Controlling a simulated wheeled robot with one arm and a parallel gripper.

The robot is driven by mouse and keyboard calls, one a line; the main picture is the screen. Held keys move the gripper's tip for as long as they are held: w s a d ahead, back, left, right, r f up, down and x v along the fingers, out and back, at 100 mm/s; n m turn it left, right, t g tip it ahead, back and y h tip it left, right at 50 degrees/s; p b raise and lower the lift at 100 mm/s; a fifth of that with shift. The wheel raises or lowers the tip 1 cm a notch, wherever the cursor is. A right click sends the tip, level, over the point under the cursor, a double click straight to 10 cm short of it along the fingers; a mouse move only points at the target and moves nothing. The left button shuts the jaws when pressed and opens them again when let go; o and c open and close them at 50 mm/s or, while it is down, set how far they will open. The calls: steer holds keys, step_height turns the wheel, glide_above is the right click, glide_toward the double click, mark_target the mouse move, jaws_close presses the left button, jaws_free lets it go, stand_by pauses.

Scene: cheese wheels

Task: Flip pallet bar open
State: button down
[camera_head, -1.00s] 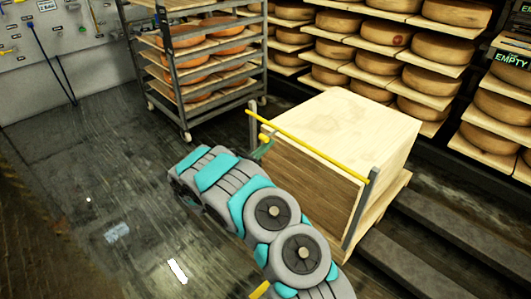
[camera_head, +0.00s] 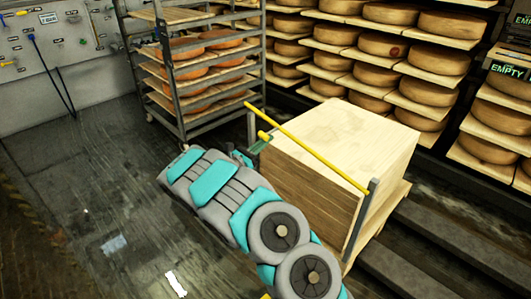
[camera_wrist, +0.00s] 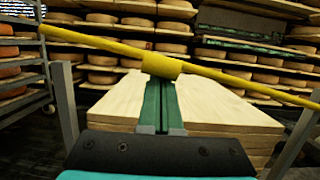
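The yellow pallet bar (camera_head: 305,147) runs along the near side of a pale wooden block or board stack (camera_head: 345,140). In the wrist view the bar (camera_wrist: 235,80) slopes down from upper left to right. Its left end stands above the left grey post (camera_wrist: 64,100), clear of the post top. Its right end is by the right grey post (camera_head: 361,220). A thicker yellow handle (camera_wrist: 162,66) is on the bar. My gripper (camera_wrist: 160,88) has its green fingers together, with their tips at the underside of the handle. In the head view my gripper (camera_head: 258,146) is partly hidden.
A grey wheeled rack (camera_head: 181,85) with orange cheeses stands behind to the left. Shelves of cheese wheels (camera_head: 385,45) line the back. Grey rails (camera_head: 440,235) lie on the floor at right.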

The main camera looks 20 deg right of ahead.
steer(key=s+d+r+m+g+b, duration=0.15)
steer(key=s+r+m, duration=0.25)
steer(key=r, duration=0.6)
steer(key=s+d+r+m+g, duration=0.2)
steer(key=s+r+m, duration=0.25)
steer(key=r, duration=0.55)
steer(key=s+d+r+m+b, duration=0.1)
steer(key=s+d+r+m, duration=0.1)
steer(key=s, duration=0.4)
steer(key=s+d+r+m+g+b, duration=0.1)
steer(key=s+d+r+m, duration=0.1)
steer(key=s+r+m, duration=0.2)
steer(key=s+d+r+m+y+b, duration=0.1)
steer(key=s+d+r+m, duration=0.1)
steer(key=s+r, duration=0.4)
steer(key=shift+s+d+m+g+b, duration=0.25)
steer(key=shift+s+m+g+b, duration=0.15)
steer(key=shift+s, duration=1.05)
steer(key=shift+s, duration=0.15)
